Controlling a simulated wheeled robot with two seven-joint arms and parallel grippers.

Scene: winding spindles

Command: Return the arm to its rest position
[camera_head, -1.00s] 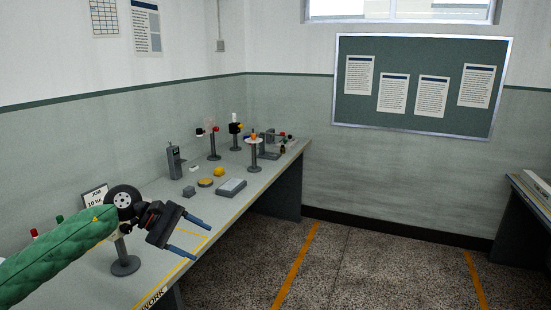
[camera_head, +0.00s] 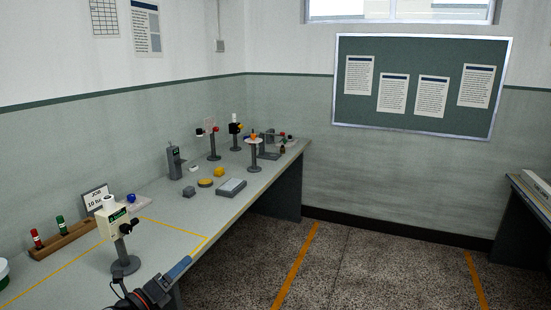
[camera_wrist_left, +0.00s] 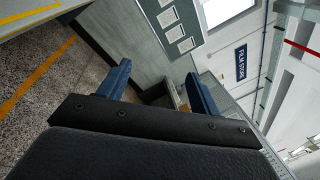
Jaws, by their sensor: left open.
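My left gripper (camera_head: 170,278) is low in the head view, at the front edge of the bench, with one blue fingertip clear and the rest partly cut off by the picture's bottom. In the left wrist view its two blue fingers (camera_wrist_left: 160,85) stand wide apart with nothing between them. The winder (camera_head: 115,224), a cream box on a grey stand with a black knob, stands upright on the bench behind the gripper, apart from it. My right gripper does not show.
The long bench (camera_head: 160,245) runs along the left wall. A wooden rack (camera_head: 75,238) holds a red and a green spool, beside a job card (camera_head: 95,197). Several stands and small parts sit farther back. The speckled floor (camera_head: 360,270) to the right is clear.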

